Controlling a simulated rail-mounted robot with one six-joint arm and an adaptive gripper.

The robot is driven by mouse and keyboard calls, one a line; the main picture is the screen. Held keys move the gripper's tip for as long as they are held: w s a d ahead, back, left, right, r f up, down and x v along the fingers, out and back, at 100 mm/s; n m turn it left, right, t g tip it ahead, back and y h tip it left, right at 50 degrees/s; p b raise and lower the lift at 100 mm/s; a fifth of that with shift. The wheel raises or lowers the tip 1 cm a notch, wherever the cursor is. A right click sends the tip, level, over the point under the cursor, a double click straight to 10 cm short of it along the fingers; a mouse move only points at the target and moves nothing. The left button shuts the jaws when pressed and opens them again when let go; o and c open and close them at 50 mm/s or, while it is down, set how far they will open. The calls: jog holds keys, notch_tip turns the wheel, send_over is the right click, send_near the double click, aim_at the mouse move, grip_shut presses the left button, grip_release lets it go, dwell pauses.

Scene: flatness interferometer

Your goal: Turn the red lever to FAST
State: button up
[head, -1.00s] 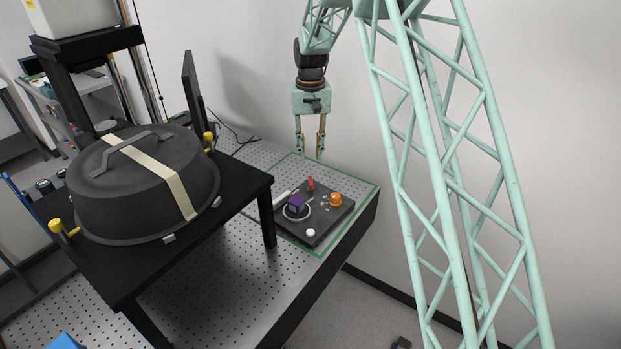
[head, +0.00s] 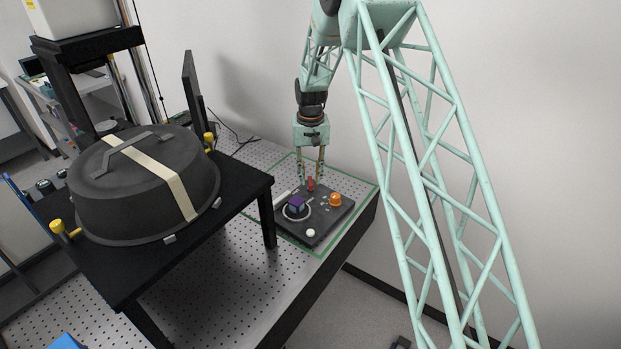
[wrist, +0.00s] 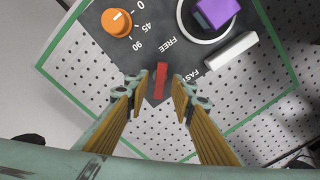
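In the head view the lever (head: 311,184) is at the panel's far edge. My gripper (wrist: 160,88) is open, with one finger on each side of the lever and a gap to each. In the head view my gripper (head: 313,176) points down over the lever. Whether the fingertips reach below the lever's top cannot be told.
On the panel are an orange dial (wrist: 117,23), a purple block (wrist: 217,10) in a ring, a white bar (wrist: 231,50) and a white knob (head: 311,233). A black stand (head: 190,235) with a large dark cover (head: 140,205) is to the left. A green outline surrounds the panel.

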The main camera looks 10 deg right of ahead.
jog(key=shift+f, duration=0.2)
grip_shut()
